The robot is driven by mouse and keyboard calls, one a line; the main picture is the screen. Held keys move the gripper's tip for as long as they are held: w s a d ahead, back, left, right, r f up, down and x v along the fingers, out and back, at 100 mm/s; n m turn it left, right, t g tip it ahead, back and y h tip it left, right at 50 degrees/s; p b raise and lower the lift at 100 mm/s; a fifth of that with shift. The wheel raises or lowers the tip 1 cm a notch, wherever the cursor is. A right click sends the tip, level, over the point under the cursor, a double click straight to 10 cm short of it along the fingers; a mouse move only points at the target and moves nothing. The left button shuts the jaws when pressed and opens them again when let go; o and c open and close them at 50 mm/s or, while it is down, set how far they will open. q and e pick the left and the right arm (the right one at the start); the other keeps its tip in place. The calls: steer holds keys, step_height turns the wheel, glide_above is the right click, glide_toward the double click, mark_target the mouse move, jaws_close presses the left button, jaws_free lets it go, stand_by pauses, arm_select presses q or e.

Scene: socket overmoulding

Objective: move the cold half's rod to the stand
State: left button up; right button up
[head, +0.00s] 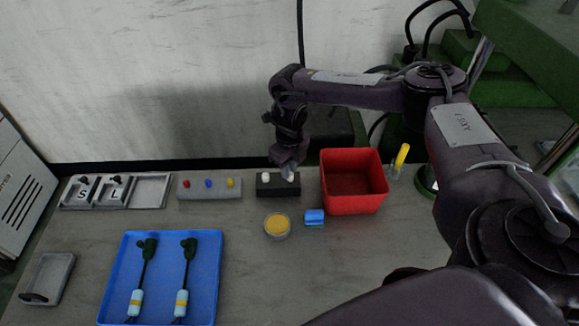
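A dark block (278,190) stands near the back of the table, with a white knob (265,177) at its left and a second pale tip at its right. My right gripper (288,168) points down right over the block's right end, at that second tip. Its fingers are small and dark here, so I cannot tell whether they are closed on the tip. A grey block (209,189) with red, blue and yellow knobs stands to the left. Which of these is the cold half or the stand is not clear from this view. My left gripper is not in view.
A red bin (353,202) stands just right of the dark block. A yellow-filled round dish (277,225) and a small blue block (314,217) lie in front. A blue tray (208,286) holds two cabled parts. Grey trays (153,191) marked S and L sit back left.

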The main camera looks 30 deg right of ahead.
steer(key=o, duration=0.4)
step_height(320, 180, up, 8)
steer(key=b, duration=0.1)
steer(key=shift+f, duration=0.15)
stand_by(0.6)
